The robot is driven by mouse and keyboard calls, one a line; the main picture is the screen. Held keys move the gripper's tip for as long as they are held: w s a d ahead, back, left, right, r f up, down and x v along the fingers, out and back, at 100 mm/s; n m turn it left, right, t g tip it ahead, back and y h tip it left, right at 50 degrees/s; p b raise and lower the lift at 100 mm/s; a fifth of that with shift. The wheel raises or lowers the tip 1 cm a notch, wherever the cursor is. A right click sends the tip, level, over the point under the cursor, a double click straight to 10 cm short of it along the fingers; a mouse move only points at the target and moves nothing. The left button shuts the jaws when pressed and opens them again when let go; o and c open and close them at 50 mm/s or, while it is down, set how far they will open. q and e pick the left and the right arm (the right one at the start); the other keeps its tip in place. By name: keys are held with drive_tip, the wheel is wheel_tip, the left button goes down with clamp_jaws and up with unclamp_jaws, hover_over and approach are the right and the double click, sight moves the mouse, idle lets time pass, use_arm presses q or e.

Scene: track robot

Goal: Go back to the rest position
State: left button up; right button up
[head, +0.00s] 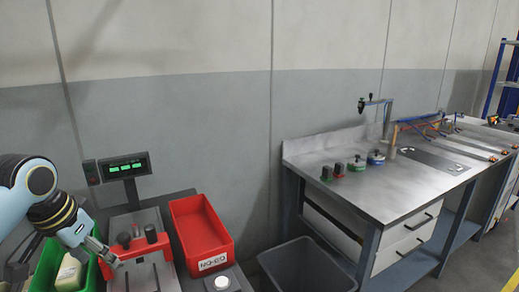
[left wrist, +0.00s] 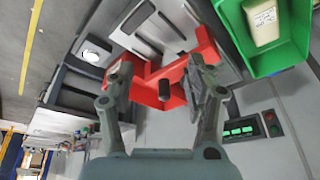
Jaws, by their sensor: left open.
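My left gripper (head: 108,258) comes in from the left in the head view, beside a red clamp fixture (head: 122,254) with dark knobs. In the left wrist view its two fingers (left wrist: 155,88) are spread apart with nothing held between them. The red fixture (left wrist: 150,72) shows beyond the fingers there; I cannot tell whether they touch it. My right gripper is not in view.
A green bin (head: 43,272) holding a pale container (head: 69,273) is at the left. A red bin (head: 203,231) and a display with green digits (head: 125,168) stand near the fixture. A grey waste bin (head: 305,268) and a metal workbench (head: 390,190) are to the right.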

use_arm(q)
drive_tip(key=s+d+n+y, duration=0.1)
drive_tip(key=s+d, duration=0.3)
drive_tip(key=s, duration=0.9)
drive_tip(key=s+d+n, duration=0.1)
drive_tip(key=s+d, duration=0.2)
drive_tip(key=s, duration=0.9)
wheel_tip(320, 180, down, 38)
drive_tip(key=s+a+r+g+b, duration=0.1)
drive_tip(key=s+a+g+b, duration=0.15)
drive_tip(key=b, duration=0.75)
drive_tip(key=s+f+b, duration=0.3)
drive_tip(key=s+f, duration=0.6)
drive_tip(key=f, duration=0.2)
drive_tip(key=s+a+f+b, duration=0.1)
drive_tip(key=s+f+b, duration=0.3)
drive_tip(key=s+f, duration=0.5)
wheel_tip(320, 180, down, 3)
drive_tip(key=shift+s+r, duration=0.1)
drive_tip(key=shift+s, duration=0.05)
